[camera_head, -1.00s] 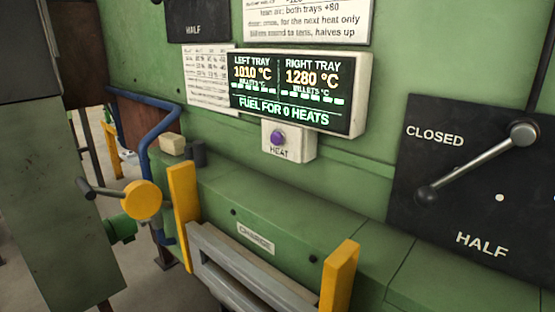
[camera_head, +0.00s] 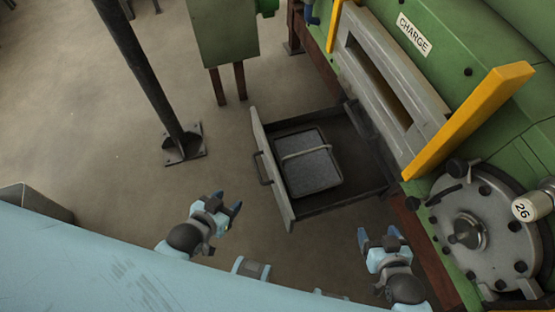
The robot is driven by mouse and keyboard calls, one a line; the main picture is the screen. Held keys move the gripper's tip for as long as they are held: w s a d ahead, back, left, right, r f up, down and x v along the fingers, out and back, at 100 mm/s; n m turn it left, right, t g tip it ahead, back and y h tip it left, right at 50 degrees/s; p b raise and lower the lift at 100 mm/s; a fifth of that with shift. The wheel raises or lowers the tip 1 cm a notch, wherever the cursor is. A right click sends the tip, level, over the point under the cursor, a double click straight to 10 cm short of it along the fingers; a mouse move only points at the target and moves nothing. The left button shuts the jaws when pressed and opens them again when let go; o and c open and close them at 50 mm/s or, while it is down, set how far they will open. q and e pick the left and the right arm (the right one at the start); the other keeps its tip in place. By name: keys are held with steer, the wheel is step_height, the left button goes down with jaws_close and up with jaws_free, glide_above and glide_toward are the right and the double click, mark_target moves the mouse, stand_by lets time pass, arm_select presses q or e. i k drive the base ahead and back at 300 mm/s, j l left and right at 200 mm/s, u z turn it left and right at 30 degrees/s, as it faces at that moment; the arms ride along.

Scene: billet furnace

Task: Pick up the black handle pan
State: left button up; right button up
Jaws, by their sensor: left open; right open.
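A shallow rectangular pan (camera_head: 330,181) with dark grey grainy contents sits inside an open drawer. A thin, light grey bail handle (camera_head: 306,152) arches across it; I see no clearly black handle on the pan. The drawer (camera_head: 268,171) has a dark pull handle (camera_head: 262,168) on its pale front panel. My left gripper (camera_head: 227,204) is open and empty, to the lower left of the drawer, apart from it. My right gripper (camera_head: 379,236) is open and empty, below the drawer's right end, near the green machine.
The green machine (camera_head: 480,55) with its charge opening (camera_head: 383,80) and yellow posts (camera_head: 465,120) stands on the right. A round grey flanged cover (camera_head: 467,233) is at lower right. A black post (camera_head: 150,75) stands left.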

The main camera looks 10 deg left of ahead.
mark_target(309, 166)
steer(key=j+z, duration=0.15)
steer(key=z, duration=0.35)
steer(key=j+z, duration=0.3)
steer(key=j, duration=0.25)
steer(key=j+z, duration=0.3)
steer(key=j, duration=0.2)
steer(key=i+j, duration=0.1)
steer(key=j, duration=0.7)
steer(key=i+j+z, duration=0.1)
steer(key=j, duration=0.3)
steer(key=i, duration=0.05)
